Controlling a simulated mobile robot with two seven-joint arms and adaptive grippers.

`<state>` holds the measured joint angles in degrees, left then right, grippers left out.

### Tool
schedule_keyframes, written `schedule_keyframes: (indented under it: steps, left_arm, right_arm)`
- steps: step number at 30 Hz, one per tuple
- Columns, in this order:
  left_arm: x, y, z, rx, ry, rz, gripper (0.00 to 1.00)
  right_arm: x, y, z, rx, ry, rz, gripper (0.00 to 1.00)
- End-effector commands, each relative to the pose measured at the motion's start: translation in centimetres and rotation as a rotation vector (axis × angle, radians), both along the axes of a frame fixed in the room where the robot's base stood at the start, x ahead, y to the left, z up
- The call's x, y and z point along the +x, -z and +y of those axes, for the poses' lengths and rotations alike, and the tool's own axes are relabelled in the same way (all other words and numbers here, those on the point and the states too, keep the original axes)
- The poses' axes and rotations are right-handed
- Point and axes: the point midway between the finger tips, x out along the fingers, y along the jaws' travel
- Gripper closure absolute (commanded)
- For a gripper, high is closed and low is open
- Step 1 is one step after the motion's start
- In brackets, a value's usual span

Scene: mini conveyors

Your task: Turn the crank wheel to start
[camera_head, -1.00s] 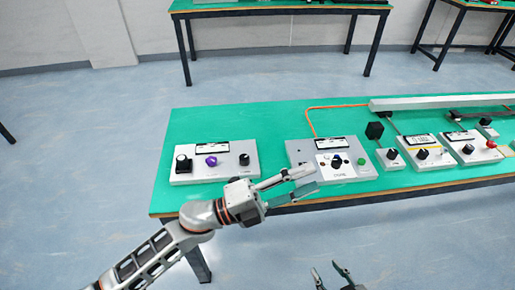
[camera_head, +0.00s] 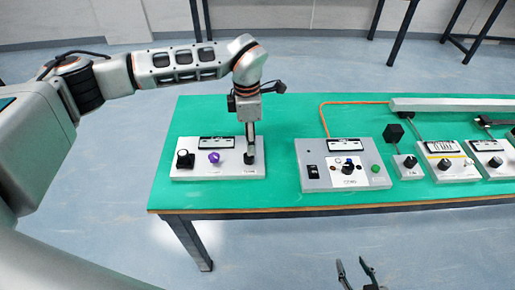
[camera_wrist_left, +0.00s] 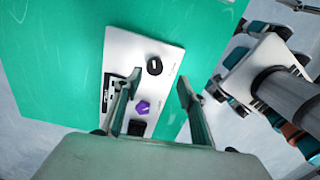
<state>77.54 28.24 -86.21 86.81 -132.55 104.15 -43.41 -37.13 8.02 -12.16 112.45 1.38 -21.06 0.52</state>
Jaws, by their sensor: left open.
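A light grey control panel (camera_head: 218,171) at the left end of the green table carries a square black knob (camera_head: 185,160), a purple knob (camera_head: 214,157) and a round black knob (camera_head: 249,159). No label marks one as the crank wheel. My left gripper (camera_head: 250,140) points down at the round black knob and overlaps it in the head view; contact cannot be told. In the wrist view the left gripper (camera_wrist_left: 158,82) is open, and the round black knob (camera_wrist_left: 154,65) shows between and beyond its fingers. My right gripper (camera_head: 356,268) is open and empty in front of the table.
A second panel (camera_head: 318,176) with knobs and a green button stands right of the first, with bare green table (camera_head: 280,150) between. An orange cable (camera_head: 322,115) runs behind it. More small boxes and a long grey conveyor (camera_head: 450,104) are to the right.

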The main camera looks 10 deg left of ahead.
Motion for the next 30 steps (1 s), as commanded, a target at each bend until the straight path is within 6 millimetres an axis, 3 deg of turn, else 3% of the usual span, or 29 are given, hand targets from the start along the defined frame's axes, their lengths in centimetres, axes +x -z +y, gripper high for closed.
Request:
schedule_keyframes:
  steps: [5, 18, 30]
  left_arm:
    - [0.5, 0.5, 1.0, 0.030, -0.006, -0.012, 0.60]
    - [0.5, 6.6, 0.8, 0.026, -0.006, -0.011, 0.60]
    - [0.5, 7.4, 0.8, 0.025, -0.006, -0.013, 0.60]
  right_arm:
    - [0.0, 0.0, 0.0, 0.000, 0.000, 0.000, 0.60]
    - [-0.1, 0.0, 0.0, 0.000, -0.001, 0.002, 0.60]
    - [-0.1, 0.0, 0.0, 0.000, -0.001, 0.002, 0.60]
